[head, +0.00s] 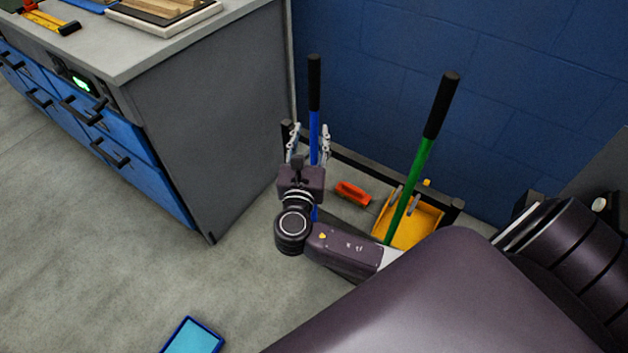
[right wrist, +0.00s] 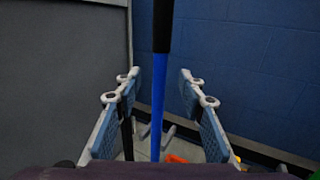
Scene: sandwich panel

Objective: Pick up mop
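A blue pole with a black grip (head: 314,85), which I take for the mop, stands upright near the blue wall. Its lower end is hidden behind my right arm. My right gripper (head: 308,140) is open, with one finger on each side of the blue pole. In the right wrist view the blue pole (right wrist: 161,90) runs between the spread fingers, with a gap on both sides. A second pole, green with a black grip (head: 425,150), leans to the right. My left gripper is not in view.
A grey cabinet (head: 215,110) with blue drawers stands close on the left. A dark low rail (head: 370,166) runs along the wall. An orange brush (head: 352,193) and a yellow dustpan (head: 425,222) lie near it. A blue tablet-like panel (head: 192,338) lies on open floor.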

